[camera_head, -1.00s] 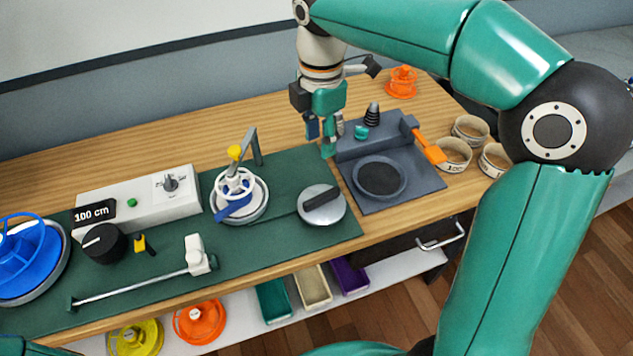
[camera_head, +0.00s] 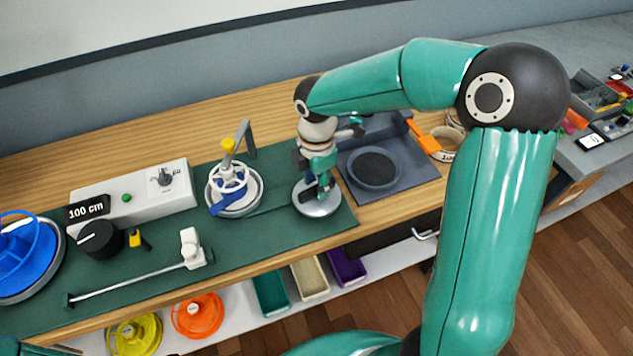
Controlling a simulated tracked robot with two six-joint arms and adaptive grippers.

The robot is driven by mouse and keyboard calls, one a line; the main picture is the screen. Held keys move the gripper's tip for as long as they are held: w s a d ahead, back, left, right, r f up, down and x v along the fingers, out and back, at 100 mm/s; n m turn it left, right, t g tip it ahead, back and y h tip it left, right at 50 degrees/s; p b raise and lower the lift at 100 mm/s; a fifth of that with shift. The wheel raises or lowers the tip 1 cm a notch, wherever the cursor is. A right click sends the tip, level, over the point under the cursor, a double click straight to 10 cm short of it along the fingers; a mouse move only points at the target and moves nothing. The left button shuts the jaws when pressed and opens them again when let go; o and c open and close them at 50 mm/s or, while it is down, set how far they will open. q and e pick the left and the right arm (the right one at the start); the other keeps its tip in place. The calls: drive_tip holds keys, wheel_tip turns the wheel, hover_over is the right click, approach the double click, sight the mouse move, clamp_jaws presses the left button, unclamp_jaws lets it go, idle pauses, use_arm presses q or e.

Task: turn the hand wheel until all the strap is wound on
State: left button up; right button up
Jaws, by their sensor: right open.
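The white hand wheel (camera_head: 229,176) with its yellow knob (camera_head: 228,145) stands on a round metal base on the green mat. A short blue strap piece (camera_head: 228,201) lies against its front. A thin dark line runs from the base toward a round metal disc (camera_head: 317,207) on the right. My right gripper (camera_head: 319,189) is open and points down over this disc, covering its middle and dark handle; I cannot tell if it touches. Part of my left arm's end (camera_head: 45,349) shows at the bottom left corner, its jaws unclear.
A grey bracket (camera_head: 246,138) rises behind the wheel. A control box (camera_head: 140,192) reading "100 cm", a blue reel (camera_head: 25,257) and a rod with a white block (camera_head: 190,248) lie left. A grey tray (camera_head: 400,180) stands right. Spools and bins sit on the shelf below.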

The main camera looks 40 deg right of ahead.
drive_tip(key=shift+f, duration=0.25)
clamp_jaws()
drive_tip(key=shift+m, duration=0.3)
